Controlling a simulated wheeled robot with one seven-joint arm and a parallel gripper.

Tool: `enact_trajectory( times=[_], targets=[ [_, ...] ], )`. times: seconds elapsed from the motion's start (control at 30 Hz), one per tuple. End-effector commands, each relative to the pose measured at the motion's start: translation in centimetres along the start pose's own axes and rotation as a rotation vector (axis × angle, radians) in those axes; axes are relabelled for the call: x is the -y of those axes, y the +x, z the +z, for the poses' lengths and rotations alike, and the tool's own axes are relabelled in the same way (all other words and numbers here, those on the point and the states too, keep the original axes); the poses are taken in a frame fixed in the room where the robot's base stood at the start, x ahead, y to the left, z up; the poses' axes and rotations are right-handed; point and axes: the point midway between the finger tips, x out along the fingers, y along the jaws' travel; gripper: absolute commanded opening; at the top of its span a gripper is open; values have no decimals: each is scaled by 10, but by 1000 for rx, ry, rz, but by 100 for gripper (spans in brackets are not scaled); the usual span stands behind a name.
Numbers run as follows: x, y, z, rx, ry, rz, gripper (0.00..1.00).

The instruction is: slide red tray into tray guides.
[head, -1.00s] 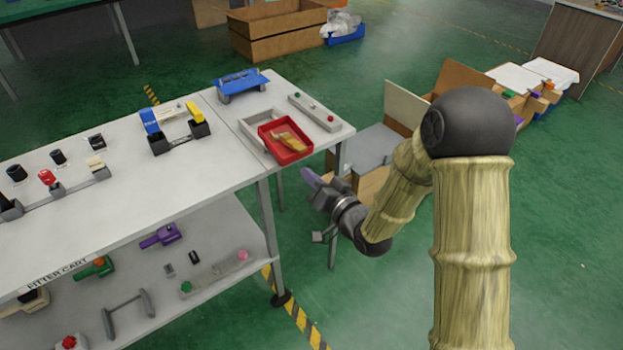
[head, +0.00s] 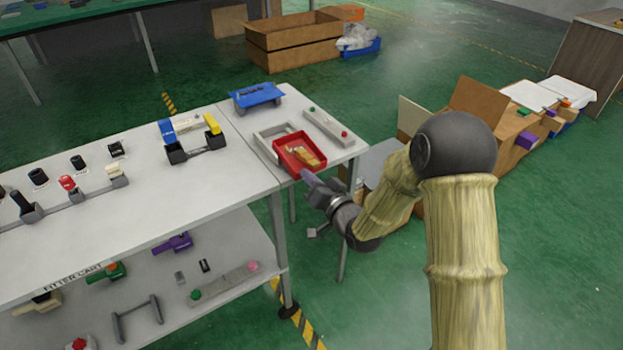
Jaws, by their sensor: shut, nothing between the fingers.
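The red tray (head: 281,152) sits near the right front edge of the cart top, with tan and yellow items in it. The grey tray guides (head: 268,133) show behind and to the left of it. The tray is partly between the guides, its near part towards the table edge. I cannot tell whether the tip touches the tray.
A grey bar (head: 328,127) with green and red knobs lies right of the guides, and a blue fixture (head: 257,95) stands behind. A blue and yellow handle fixture (head: 192,140) is to the left. Cardboard boxes (head: 478,103) stand on the floor beyond my arm.

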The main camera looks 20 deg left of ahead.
Motion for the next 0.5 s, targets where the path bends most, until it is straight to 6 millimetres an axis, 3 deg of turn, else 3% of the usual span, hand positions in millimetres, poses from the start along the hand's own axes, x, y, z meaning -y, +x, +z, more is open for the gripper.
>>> enact_trajectory(
  times=[0.5],
  targets=[
    [0, 5, 0, -1, 0, -1, 0]
  ],
)
